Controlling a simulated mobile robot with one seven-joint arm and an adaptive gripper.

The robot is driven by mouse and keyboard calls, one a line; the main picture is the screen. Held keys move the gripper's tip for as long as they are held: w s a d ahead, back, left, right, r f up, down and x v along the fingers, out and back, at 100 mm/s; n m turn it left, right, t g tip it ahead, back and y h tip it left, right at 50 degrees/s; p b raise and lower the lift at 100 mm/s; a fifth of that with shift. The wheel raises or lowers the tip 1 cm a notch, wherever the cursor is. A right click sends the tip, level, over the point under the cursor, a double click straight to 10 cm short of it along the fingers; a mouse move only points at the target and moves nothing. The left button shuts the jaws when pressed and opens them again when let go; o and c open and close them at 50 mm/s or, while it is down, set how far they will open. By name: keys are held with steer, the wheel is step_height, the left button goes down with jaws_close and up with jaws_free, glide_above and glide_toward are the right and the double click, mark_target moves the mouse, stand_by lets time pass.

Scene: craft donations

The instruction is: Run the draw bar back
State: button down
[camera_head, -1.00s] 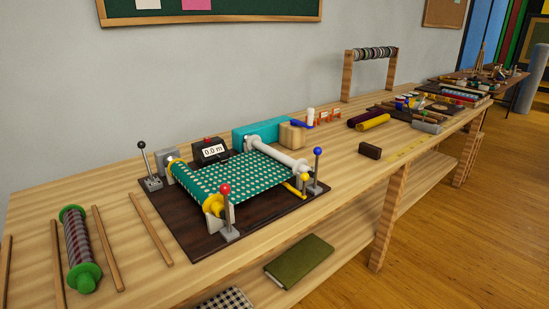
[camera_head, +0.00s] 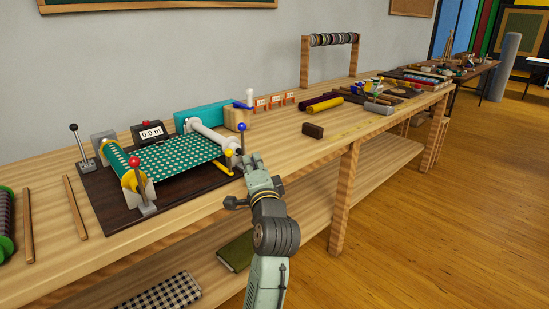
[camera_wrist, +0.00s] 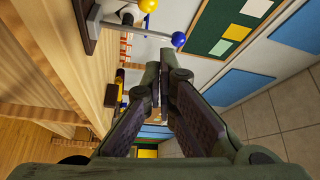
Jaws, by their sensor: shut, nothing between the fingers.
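A fabric-measuring machine on a dark base board (camera_head: 100,205) holds green dotted cloth (camera_head: 175,152) between a yellow-ended roller (camera_head: 118,160) and a white roller (camera_head: 212,138). A short yellow bar (camera_head: 222,168) lies at the cloth's right end, with a yellow knob (camera_head: 228,153) above it; I cannot tell for sure which part is the draw bar. A blue-knobbed lever (camera_head: 241,128) stands beside it. The wrist view shows the blue knob (camera_wrist: 178,39) and yellow knob (camera_wrist: 148,5) beyond my fingers.
A red-knobbed lever (camera_head: 135,163) stands at the board's front, a black-knobbed lever (camera_head: 74,128) at its left. A counter (camera_head: 150,133) reads 0.0 m. A dark brown block (camera_head: 313,130) lies right of my gripper, with mostly clear bench around it. A lower shelf (camera_head: 330,185) runs beneath.

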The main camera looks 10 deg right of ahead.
steer(key=shift+m, duration=0.4)
steer(key=w+p, duration=0.1)
steer(key=w, duration=0.2)
steer(key=w+a+p, duration=0.1)
steer(key=w, duration=0.2)
steer(key=w+f+p, duration=0.1)
steer(key=w, duration=0.1)
steer(key=shift+w+a+f, duration=0.1)
steer(key=shift+w+a, duration=0.2)
steer(key=shift+w, duration=0.1)
steer(key=shift+s+a+f+h, duration=0.2)
steer(key=shift+a+h, duration=0.1)
steer(key=shift+h, duration=0.1)
steer(key=shift+s+a, duration=0.1)
